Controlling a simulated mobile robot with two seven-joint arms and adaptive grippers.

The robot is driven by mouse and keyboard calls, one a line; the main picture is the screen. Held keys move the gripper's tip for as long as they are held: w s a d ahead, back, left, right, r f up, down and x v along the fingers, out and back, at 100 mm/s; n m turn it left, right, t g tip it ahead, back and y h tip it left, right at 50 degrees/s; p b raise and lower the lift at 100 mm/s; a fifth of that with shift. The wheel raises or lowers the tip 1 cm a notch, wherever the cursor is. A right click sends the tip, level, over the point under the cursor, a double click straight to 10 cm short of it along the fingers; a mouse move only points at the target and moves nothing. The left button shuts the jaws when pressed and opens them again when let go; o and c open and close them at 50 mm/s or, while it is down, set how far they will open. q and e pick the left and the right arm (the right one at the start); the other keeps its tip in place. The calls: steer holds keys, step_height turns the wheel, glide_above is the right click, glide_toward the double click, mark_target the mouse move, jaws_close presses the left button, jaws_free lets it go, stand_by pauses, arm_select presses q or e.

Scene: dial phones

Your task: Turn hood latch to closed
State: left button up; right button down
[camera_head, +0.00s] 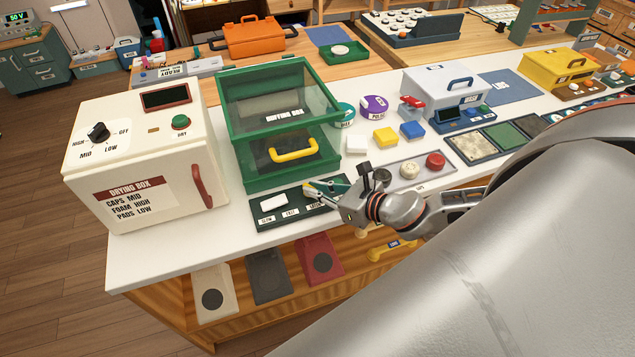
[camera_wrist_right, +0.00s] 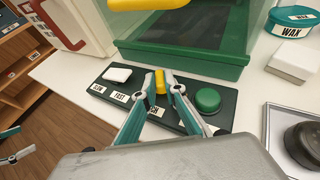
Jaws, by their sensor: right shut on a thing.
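A small yellow piece, which looks like the hood latch (camera_wrist_right: 160,80), stands on the dark control panel (camera_wrist_right: 228,116) in front of the green buffing box (camera_head: 262,158). My right gripper (camera_wrist_right: 164,88) has its teal fingertips on both sides of it and is shut on it. A label beside the latch is partly covered by a finger. Teal fingertips of what looks like my left gripper (camera_wrist_right: 18,144) show apart and empty at the left edge of the wrist view.
A white rocker (camera_wrist_right: 117,75) and a green button (camera_wrist_right: 207,99) flank the latch. The box's yellow handle (camera_head: 294,150) is just behind. The drying box (camera_head: 150,150) stands left; a grey tray with round knobs (camera_head: 390,172) lies right. The counter's front left strip is clear.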

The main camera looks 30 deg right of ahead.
steer(key=m+h, duration=0.1)
steer(key=h, duration=0.1)
steer(key=a+m+h, duration=0.1)
steer(key=m+h, duration=0.1)
steer(key=shift+s+f+t, duration=0.1)
steer(key=shift+s+t, duration=0.05)
steer(key=shift+t, duration=0.15)
steer(key=shift+a+m+h, duration=0.15)
steer(key=shift+m+h, duration=1.45)
steer(key=c, duration=2.1)
jaws_free()
steer(key=shift+w, duration=0.2)
steer(key=v, duration=1.2)
steer(key=shift+r, duration=0.2)
steer(key=shift+a, duration=0.15)
